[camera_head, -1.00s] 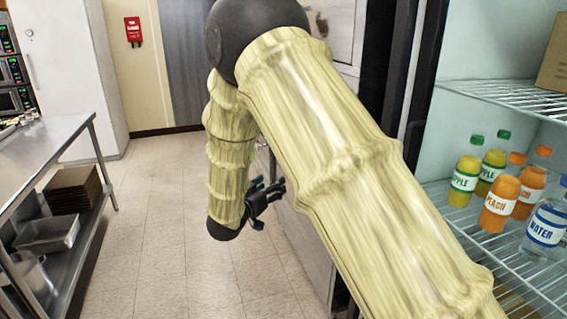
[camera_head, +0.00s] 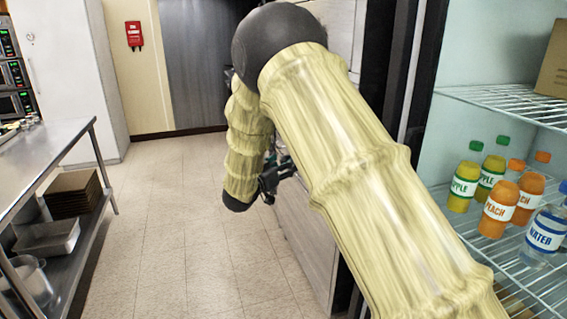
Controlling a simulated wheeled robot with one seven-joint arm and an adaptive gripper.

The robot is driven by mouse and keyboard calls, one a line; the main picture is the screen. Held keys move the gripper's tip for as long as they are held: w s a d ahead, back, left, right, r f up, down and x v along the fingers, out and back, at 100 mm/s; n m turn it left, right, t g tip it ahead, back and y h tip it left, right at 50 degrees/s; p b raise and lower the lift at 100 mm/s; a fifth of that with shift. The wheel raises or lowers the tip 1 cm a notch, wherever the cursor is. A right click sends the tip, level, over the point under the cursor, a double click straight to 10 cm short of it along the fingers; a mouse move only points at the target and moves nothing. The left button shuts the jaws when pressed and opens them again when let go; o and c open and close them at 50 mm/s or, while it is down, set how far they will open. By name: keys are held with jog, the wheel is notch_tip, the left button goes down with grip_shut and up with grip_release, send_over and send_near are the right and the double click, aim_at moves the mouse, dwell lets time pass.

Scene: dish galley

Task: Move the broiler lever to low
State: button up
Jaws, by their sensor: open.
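My gripper (camera_head: 281,179) is at the end of my bent arm, near the middle of the head view. It is small in the picture, open, with nothing seen between its fingers. It points right, close to the front of a pale cabinet or appliance (camera_head: 306,235). Whether it touches that front cannot be told. The broiler lever is not seen. My arm covers much of the middle of the view and hides part of the appliance front.
An open fridge with wire shelves (camera_head: 500,97) and several bottles (camera_head: 500,208) stands at right. A steel table (camera_head: 45,160) with trays (camera_head: 72,192) beneath is at left. A red box (camera_head: 134,35) hangs on the back wall. The tiled floor (camera_head: 170,230) between is clear.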

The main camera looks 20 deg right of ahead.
jog(key=shift+w+d, duration=0.35)
jog(key=shift+d, duration=0.05)
